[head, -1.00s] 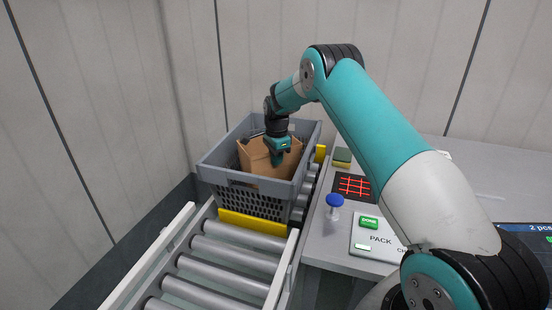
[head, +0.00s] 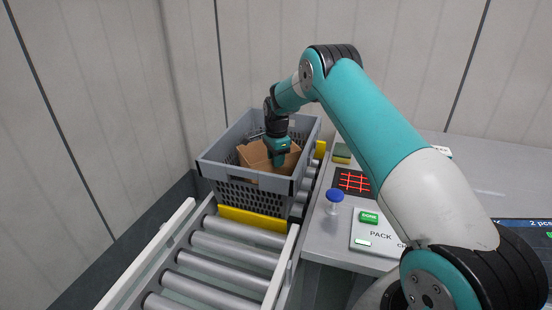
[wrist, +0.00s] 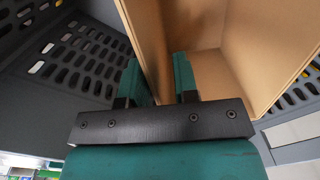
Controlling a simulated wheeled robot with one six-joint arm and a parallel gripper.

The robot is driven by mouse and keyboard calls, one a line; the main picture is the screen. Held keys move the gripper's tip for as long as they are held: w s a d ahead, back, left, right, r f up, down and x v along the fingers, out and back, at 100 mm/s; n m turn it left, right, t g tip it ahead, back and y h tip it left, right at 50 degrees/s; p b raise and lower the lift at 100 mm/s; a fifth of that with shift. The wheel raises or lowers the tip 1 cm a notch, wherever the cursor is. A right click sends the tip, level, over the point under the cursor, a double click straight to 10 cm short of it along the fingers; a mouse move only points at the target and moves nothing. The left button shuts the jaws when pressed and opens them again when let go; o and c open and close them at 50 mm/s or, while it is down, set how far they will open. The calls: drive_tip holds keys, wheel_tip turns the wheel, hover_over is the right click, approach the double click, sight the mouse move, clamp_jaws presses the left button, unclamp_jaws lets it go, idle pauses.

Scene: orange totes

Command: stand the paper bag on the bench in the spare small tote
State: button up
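The brown paper bag (head: 254,157) is inside the grey tote (head: 242,182) on the roller conveyor, its open top facing up. My gripper (head: 278,160) points down into the tote at the bag's edge. In the wrist view, my gripper's two teal fingers (wrist: 160,82) are on either side of one wall of the bag (wrist: 235,35) and pinch it. The bag's open inside shows to the right of the fingers. The bag's bottom is hidden by the tote's front wall, so I cannot tell whether it touches the floor.
Yellow stops (head: 252,220) stand at the tote's near side. The rollers (head: 238,250) in front are empty. The bench at right carries a blue-topped button (head: 334,197), a dark pad with red lines (head: 353,183) and a PACK panel (head: 376,232). A wall stands close behind.

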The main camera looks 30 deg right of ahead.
wheel_tip(320, 180, up, 13)
drive_tip(key=s+a+r+n, duration=0.6)
drive_tip(key=s+a+n, duration=0.1)
drive_tip(key=a, duration=0.4)
drive_tip(key=s+a+r+n+y, duration=0.2)
drive_tip(key=s+a+r+n, duration=0.2)
drive_tip(key=s+a+n, duration=1.05)
drive_tip(key=s+a+f+n+y, duration=0.1)
drive_tip(key=s+n, duration=0.1)
drive_tip(key=s, duration=0.8)
drive_tip(key=s+a+n+y, duration=0.1)
drive_tip(key=s+a+n, duration=0.1)
drive_tip(key=s, duration=0.7)
drive_tip(key=shift+s+f+n+b, duration=0.4)
drive_tip(key=shift+n+b, duration=0.05)
drive_tip(key=shift+n, duration=0.1)
drive_tip(key=shift+a, duration=0.1)
